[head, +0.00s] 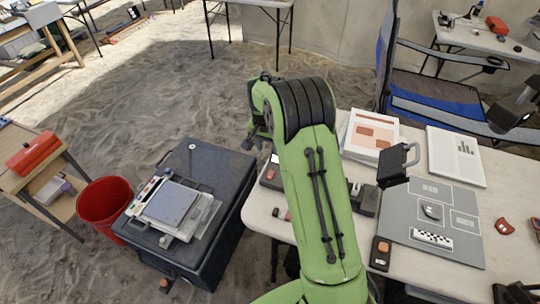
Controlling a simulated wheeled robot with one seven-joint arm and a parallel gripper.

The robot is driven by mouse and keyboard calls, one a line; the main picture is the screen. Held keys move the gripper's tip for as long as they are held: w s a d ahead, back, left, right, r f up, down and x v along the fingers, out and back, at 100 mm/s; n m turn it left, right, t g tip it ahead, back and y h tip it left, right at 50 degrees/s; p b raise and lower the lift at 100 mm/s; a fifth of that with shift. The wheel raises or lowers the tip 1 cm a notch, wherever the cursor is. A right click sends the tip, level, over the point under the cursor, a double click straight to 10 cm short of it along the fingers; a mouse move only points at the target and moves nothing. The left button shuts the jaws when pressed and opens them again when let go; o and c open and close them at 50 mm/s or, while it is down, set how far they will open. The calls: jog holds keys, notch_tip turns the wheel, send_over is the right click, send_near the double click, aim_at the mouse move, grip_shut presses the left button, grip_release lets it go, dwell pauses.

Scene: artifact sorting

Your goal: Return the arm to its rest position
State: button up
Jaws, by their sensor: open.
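My green arm (318,180) rises from the bottom middle of the head view. It bends at a dark ribbed joint (304,101) near the top middle. The arm stands in front of the left end of the work table (262,213) and covers part of it. The links past the bend are mostly hidden behind the arm. I cannot make out my gripper or anything in it.
A dark case (213,262) with trays on top stands left of the arm, beside a red bucket (104,202). The work table holds a grey sorting mat (459,245), papers (455,157) and a black panel (392,167). A blue chair (440,100) stands behind. Open sand (130,110) lies at upper left.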

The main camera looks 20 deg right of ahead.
jog(key=shift+s+a+r, duration=0.1)
jog(key=shift+r, duration=0.9)
jog(key=s+a+r+n+t, duration=0.2)
jog(key=s+a+r+n, duration=0.25)
jog(key=s+r, duration=0.85)
jog(key=s+a+r+n+t, duration=0.1)
jog(key=s+a+n, duration=0.1)
jog(key=s, duration=0.7)
jog(key=s+a+r+n+t+y, duration=0.1)
jog(key=s+a+r+n, duration=0.1)
jog(key=s, duration=0.7)
jog(key=shift+s+a, duration=0.2)
jog(key=shift+s, duration=0.05)
jog(key=shift+n, duration=0.25)
